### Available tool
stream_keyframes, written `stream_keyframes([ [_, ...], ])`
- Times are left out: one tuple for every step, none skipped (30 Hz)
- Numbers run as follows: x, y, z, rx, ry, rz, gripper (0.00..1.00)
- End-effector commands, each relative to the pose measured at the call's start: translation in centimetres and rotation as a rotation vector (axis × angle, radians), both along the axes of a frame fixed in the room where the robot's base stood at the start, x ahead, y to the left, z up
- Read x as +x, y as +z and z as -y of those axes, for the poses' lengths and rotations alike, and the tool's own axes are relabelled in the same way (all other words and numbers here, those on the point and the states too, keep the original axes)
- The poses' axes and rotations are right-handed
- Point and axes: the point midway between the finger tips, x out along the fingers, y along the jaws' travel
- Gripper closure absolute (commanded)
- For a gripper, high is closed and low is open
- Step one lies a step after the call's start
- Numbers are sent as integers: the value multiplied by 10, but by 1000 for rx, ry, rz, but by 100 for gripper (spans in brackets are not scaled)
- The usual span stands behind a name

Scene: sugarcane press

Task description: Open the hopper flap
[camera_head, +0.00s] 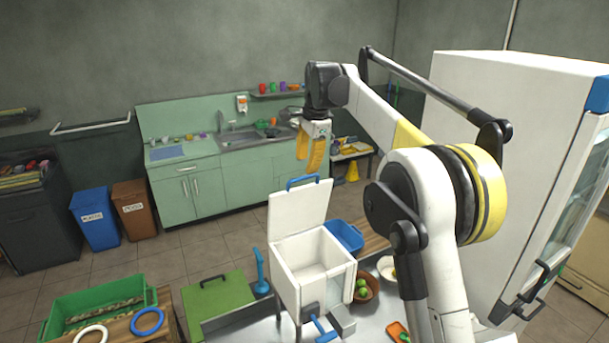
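The press's white hopper (291,280) stands on the metal table in the lower middle, and I see into its open top. Its white flap (298,213) stands raised at the back edge, tilted slightly from upright. The blue handle (302,181) is on the flap's upper edge. My gripper (309,164) points down, just above and behind the handle in the picture. Its two yellow fingers show apart, with nothing seen between them. The fingers appear clear of the handle, though depth is hard to judge.
A blue bin (349,236) and a brown bowl (366,287) of green fruit are right of the hopper. A green lidded box (215,303) and a blue ladle-like tool (259,272) are left. A tall white fridge (500,150) stands right of my arm.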

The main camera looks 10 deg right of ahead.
Motion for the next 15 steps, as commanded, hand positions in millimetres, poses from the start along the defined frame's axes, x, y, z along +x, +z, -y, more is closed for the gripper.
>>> stream_keyframes([
  [-3,11,1,0,0,0,67],
  [-5,17,2,0,0,0,67],
  [-7,24,2,0,0,0,67],
  [-8,29,3,0,0,0,67],
  [-10,33,3,0,0,0,67],
  [-11,38,4,0,0,0,67],
  [-12,42,4,0,0,0,67],
  [-13,44,4,0,0,0,67],
  [-14,47,4,0,0,0,67],
  [-14,49,4,0,0,0,67],
  [-15,50,5,0,0,0,67],
  [-15,51,5,0,0,0,67],
  [-15,52,5,0,0,0,67],
  [-15,52,5,0,0,0,67],
  [-15,52,5,0,0,0,67],
])
